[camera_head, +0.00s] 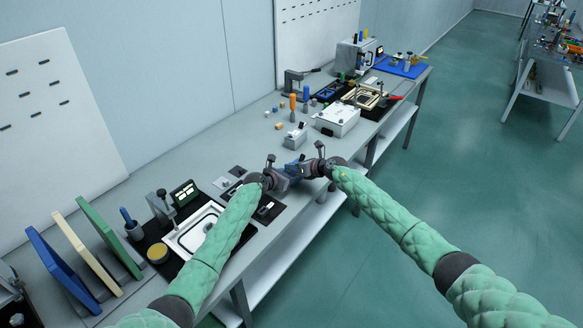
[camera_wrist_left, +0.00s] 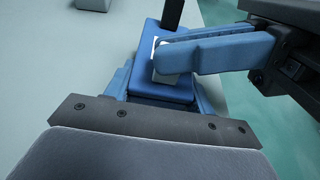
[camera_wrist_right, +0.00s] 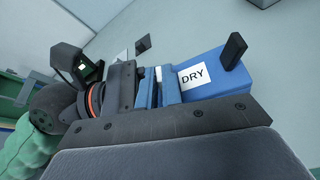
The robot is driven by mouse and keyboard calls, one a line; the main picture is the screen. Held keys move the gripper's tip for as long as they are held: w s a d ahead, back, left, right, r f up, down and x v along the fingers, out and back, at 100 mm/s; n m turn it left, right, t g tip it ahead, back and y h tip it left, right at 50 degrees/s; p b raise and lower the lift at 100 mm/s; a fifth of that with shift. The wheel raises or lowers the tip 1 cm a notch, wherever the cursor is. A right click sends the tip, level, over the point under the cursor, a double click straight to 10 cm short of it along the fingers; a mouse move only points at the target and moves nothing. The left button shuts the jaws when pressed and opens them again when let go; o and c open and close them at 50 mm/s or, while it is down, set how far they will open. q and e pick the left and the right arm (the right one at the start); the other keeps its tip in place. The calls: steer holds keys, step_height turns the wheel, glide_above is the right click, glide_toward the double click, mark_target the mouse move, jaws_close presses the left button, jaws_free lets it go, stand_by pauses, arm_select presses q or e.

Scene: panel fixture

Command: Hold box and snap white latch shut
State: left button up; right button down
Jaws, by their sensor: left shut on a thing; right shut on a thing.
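A small blue box (camera_head: 293,169) is between my two grippers over the front of the bench. In the right wrist view the box (camera_wrist_right: 212,72) bears a white DRY label and a black upright piece. My left gripper (camera_head: 281,177) is shut on the box, with blue fingers at its sides in the left wrist view (camera_wrist_left: 160,92). My right gripper (camera_head: 311,168) is shut, its blue fingers reaching over the box's top. A pale piece, seemingly the white latch (camera_wrist_left: 164,76), shows under those fingertips, partly hidden. I cannot tell whether it is latched.
A grey bench (camera_head: 222,160) runs along the wall. A white tray (camera_head: 186,240) and upright coloured panels (camera_head: 106,238) stand at its near end. A white box (camera_head: 338,119), small blocks and tools are farther along. Open floor (camera_head: 400,190) lies at right.

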steer(key=shift+w+d+f+m+g, duration=0.1)
steer(key=shift+w+d+m+g, duration=0.15)
steer(key=shift+m, duration=0.35)
steer(key=c, duration=1.8)
jaws_free()
steer(key=shift+c, duration=0.2)
steer(key=shift+s, duration=0.1)
steer(key=v, duration=1.1)
steer(key=shift+d, duration=0.5)
steer(key=shift+f, duration=0.1)
arm_select(q)
steer(key=o, duration=1.3)
steer(key=shift+o, duration=0.2)
